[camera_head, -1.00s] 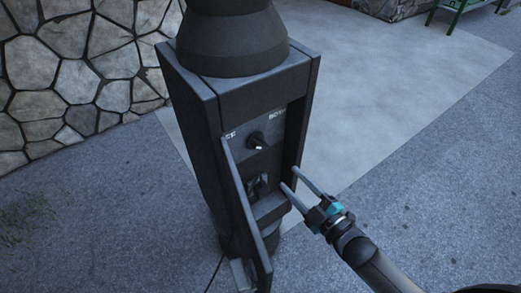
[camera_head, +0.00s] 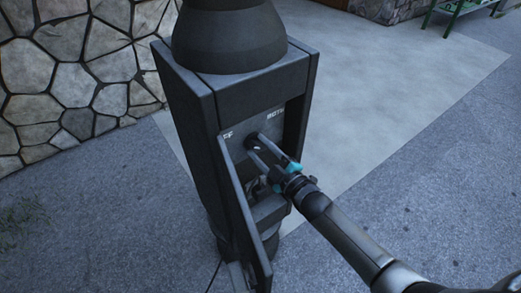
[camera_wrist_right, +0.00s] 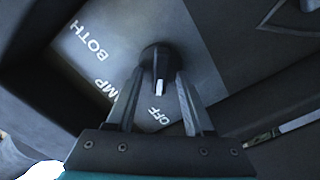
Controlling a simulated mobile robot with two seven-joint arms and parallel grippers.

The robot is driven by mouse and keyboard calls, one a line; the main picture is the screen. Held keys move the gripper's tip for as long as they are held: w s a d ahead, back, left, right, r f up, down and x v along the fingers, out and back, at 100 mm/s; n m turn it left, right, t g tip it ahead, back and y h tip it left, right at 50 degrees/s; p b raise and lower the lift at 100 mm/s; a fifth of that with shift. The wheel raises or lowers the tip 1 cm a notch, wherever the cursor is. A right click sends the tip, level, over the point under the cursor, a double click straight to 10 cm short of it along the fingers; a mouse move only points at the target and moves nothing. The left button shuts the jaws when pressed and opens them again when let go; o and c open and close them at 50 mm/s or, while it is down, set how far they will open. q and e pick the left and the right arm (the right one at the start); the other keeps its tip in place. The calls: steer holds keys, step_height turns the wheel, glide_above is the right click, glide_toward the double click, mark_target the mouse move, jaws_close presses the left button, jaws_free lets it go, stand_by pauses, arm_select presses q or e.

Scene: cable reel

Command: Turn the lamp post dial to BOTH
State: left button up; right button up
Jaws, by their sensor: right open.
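The lamp post (camera_head: 248,82) stands upright with its panel box open. Inside is a black dial (camera_wrist_right: 155,58) with a white pointer mark, on a grey panel lettered BOTH, a partly hidden word ending MP, and OFF. In the right wrist view the white mark points down toward OFF. In the head view the dial is mostly hidden behind my right gripper (camera_head: 258,147). The right gripper is open, its two fingers (camera_wrist_right: 155,95) on either side of the dial's lower part; I cannot tell whether they touch it. My left gripper is not in view.
The box's door (camera_head: 243,215) hangs open on the left of the opening, close to my right gripper. The box's right side wall (camera_head: 299,100) is near too. A stone wall (camera_head: 75,75) stands behind left; pavement (camera_head: 400,100) on the right is clear.

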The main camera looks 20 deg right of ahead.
steer(key=shift+c, duration=0.2)
jaws_close()
stand_by(0.5)
